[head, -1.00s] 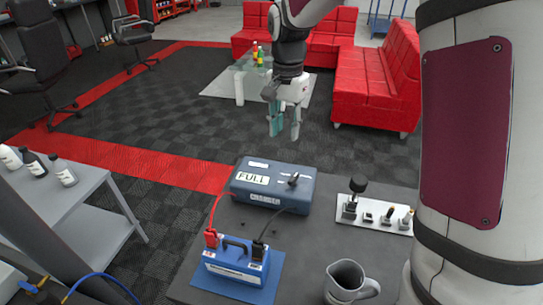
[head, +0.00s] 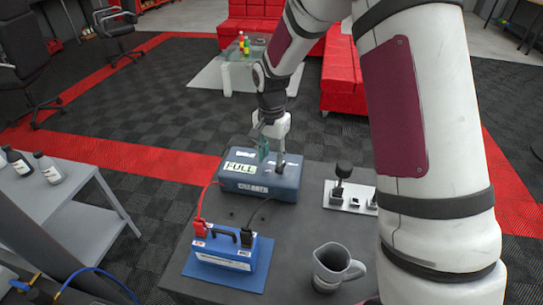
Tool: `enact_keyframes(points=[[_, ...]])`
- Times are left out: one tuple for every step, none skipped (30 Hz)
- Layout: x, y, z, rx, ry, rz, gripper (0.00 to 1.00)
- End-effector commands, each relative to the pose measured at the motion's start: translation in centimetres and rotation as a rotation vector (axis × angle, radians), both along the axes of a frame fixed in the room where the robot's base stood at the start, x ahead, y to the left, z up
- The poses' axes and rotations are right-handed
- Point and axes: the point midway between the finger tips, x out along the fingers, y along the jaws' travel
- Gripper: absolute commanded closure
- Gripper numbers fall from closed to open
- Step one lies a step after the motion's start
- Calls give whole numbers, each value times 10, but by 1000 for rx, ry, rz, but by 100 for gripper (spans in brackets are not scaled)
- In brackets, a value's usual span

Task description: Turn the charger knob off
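The charger is a dark blue-grey box (head: 233,188) on the dark table, with a "FULL" label on its top. Its dark knob (head: 279,168) is at the right of the top, partly hidden by my gripper. My gripper (head: 271,157) points down just over the charger's top, by the knob. Its fingers look apart, one teal finger to the left and one grey finger over the knob area. I cannot tell whether a finger touches the knob. A blue battery (head: 222,252) with red and black clamps sits in front of the charger, cabled to it.
A grey mug (head: 331,265) stands at the front right. A white plate with a black lever and switches (head: 342,196) lies right of the charger. My arm covers the right side. A grey side table with bottles (head: 50,170) stands at left.

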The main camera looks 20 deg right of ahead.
Motion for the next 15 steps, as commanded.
enact_keyframes(points=[[-2,0,-9,1,8,0,68],[-2,0,-11,1,8,0,68],[-2,0,-13,2,8,0,68],[-2,0,-14,3,9,0,68],[-2,0,-15,4,9,0,68],[-1,0,-17,6,10,1,68],[-1,0,-17,7,11,1,68],[0,0,-18,7,11,1,68],[0,-1,-17,7,11,1,68],[0,-1,-17,7,11,1,68],[0,-1,-16,6,10,1,68],[0,-1,-16,5,9,1,68],[-1,-1,-15,4,9,1,74],[-1,0,-15,4,8,1,81],[-1,0,-14,4,8,1,90]])
